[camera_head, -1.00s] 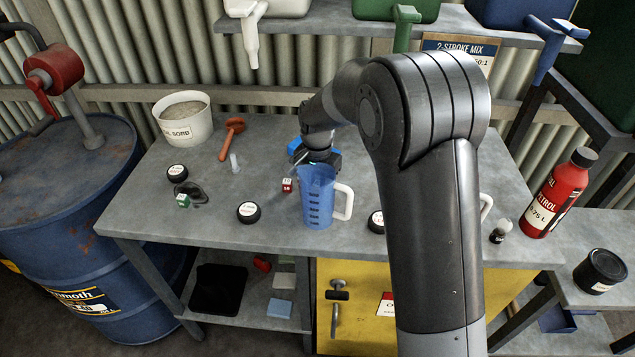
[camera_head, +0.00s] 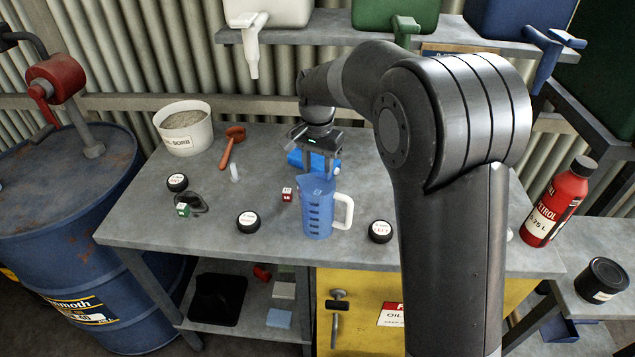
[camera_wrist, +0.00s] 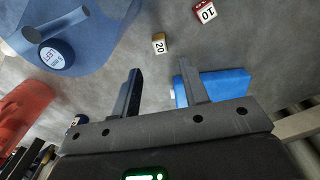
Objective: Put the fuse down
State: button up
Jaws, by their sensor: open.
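A small yellow fuse marked 20 (camera_wrist: 158,43) rests on the grey bench top in the wrist view, just past my fingertips and apart from them. It does not show in the head view, where the blue jug (camera_head: 318,212) probably hides it. A red fuse marked 10 (camera_wrist: 205,11) lies close by; a red cube (camera_head: 287,194) shows left of the jug in the head view. A green cube (camera_head: 183,209) lies farther left. My gripper (camera_head: 321,176) is open and empty above the bench, behind the jug.
A blue block (camera_wrist: 218,88) lies beside my right finger in the wrist view. Black round lids (camera_head: 248,222), a white tub (camera_head: 184,127) and a red-brown plunger-like tool (camera_head: 232,147) stand about the bench (camera_head: 140,232). A red bottle (camera_head: 558,202) stands right.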

jog(key=s+d+r+n+t, duration=0.2)
jog(key=s+d+r+t, duration=0.1)
jog(key=s+d+r, duration=0.95)
jog(key=s+d+f+n+t, duration=0.1)
jog(key=s+d, duration=0.3)
jog(key=s, duration=0.4)
jog(key=s+d+f+n+t, duration=0.1)
jog(key=s+d, duration=0.3)
jog(key=s, duration=0.4)
jog(key=shift+s+d+f+n+t, duration=0.25)
jog(key=shift+f+n+t, duration=0.05)
jog(key=shift+f, duration=0.1)
jog(key=shift+o, duration=0.7)
